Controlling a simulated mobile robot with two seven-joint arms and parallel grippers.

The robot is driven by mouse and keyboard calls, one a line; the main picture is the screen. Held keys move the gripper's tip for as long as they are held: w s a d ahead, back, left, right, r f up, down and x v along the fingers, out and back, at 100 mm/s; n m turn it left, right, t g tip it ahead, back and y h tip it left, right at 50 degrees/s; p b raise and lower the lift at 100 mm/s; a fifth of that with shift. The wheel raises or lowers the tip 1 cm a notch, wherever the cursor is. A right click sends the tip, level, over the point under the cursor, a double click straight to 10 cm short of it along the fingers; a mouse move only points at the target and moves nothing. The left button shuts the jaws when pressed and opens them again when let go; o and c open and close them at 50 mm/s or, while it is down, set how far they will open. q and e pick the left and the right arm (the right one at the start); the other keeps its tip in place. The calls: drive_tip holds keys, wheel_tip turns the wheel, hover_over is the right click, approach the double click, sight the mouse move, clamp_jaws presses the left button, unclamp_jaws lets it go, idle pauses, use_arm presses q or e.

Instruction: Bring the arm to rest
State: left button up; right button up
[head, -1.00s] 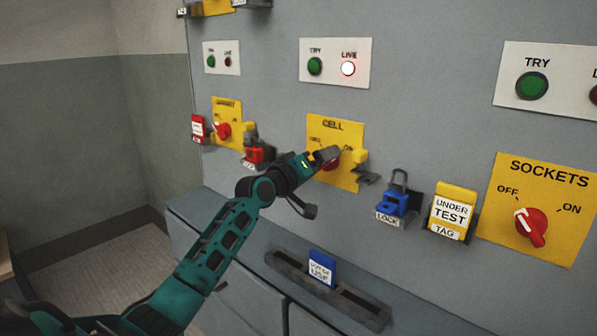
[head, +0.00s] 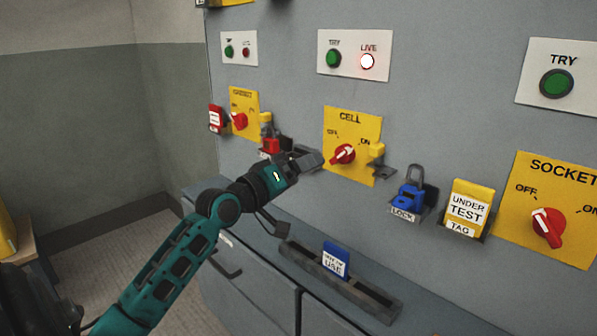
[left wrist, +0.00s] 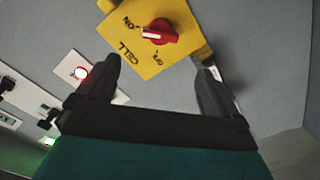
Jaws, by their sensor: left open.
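My left gripper (head: 300,162) is in front of the grey panel, just left of the yellow CELL plate (head: 370,128). It is open and empty. The CELL plate's red knob (head: 343,154) stands clear of the fingers. In the left wrist view the two fingers of the left gripper (left wrist: 155,85) are spread apart, with the CELL plate (left wrist: 140,62) and its red knob (left wrist: 160,31) beyond them and no contact visible. The arm comes in from the lower left. My right gripper is not in view.
The LIVE lamp (head: 367,61) above CELL is lit. A blue padlock (head: 411,196) and an UNDER TEST tag (head: 468,208) hang right of CELL. A ledge tray (head: 375,300) holds a blue tag (head: 335,261). A red padlock (head: 271,146) sits behind the gripper. Open floor lies left.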

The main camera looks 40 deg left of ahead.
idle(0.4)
use_arm(q)
drive_tip(key=s+d+f+m+g+p, duration=0.25)
drive_tip(key=d+f, duration=0.25)
drive_tip(key=f, duration=0.3)
drive_tip(key=s+d+f+m+g+p, duration=0.1)
drive_tip(key=s+d+f+m+p, duration=0.1)
drive_tip(key=s+d+f, duration=0.45)
drive_tip(key=s+d+f+m+g+p, duration=0.3)
drive_tip(key=s+d+f+m, duration=0.3)
drive_tip(key=s+d+f, duration=0.4)
drive_tip(key=shift+s+d+f+g+h+p, duration=0.35)
drive_tip(key=shift+s+d, duration=0.55)
drive_tip(key=shift+s, duration=0.35)
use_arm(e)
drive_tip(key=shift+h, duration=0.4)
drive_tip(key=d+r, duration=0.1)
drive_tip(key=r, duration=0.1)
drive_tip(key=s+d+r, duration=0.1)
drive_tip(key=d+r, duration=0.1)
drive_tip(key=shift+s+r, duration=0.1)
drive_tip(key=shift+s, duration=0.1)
